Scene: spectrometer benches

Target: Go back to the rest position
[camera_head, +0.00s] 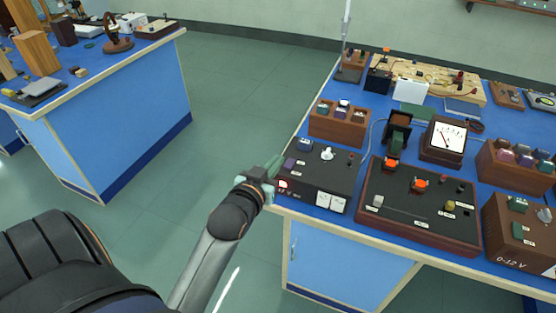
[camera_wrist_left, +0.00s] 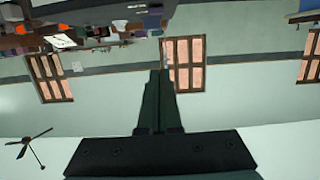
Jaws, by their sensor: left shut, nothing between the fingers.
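My left gripper (camera_head: 264,178) is at the front left corner of the right bench, beside a dark box with a red lit display (camera_head: 318,180). I cannot tell from the head view whether it touches the box. In the left wrist view its fingers (camera_wrist_left: 157,100) are shut together with nothing between them. That view looks out at the room's walls and windows, with the bench's objects upside down at the top left. My right gripper does not show in either view.
The right bench (camera_head: 350,228) is crowded with a wooden panel with knobs (camera_head: 420,205), a meter (camera_head: 447,137), a wooden rack (camera_head: 338,124) and a retort stand (camera_head: 346,60). Another blue bench (camera_head: 115,113) stands at the left. Green floor (camera_head: 235,75) between them is clear.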

